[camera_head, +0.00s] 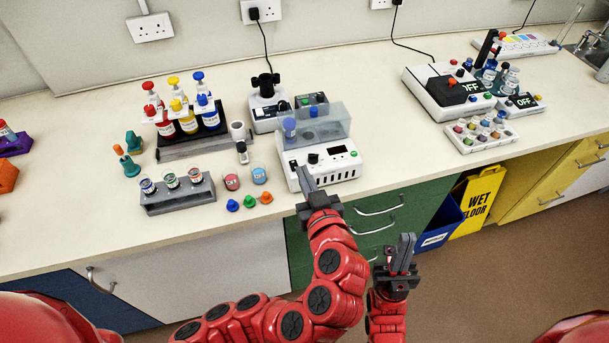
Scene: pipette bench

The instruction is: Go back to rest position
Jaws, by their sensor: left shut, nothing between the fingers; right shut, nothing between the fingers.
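My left gripper (307,181) is shut and empty. Its fingertips are at the front left of a white device (328,167) with a clear cover, dark knob and display; I cannot tell if they touch it. My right gripper (405,245) is shut and empty, pointing up in front of the green drawers, lower than the bench top. Both red arms come up from the bottom of the view.
The cream bench (365,105) holds a rack of bottles (182,120), a grey vial holder (180,199), coloured caps (250,201) and machines (447,92) at right. A yellow wet-floor sign (477,203) and blue bin (440,222) stand below. Floor at lower right is clear.

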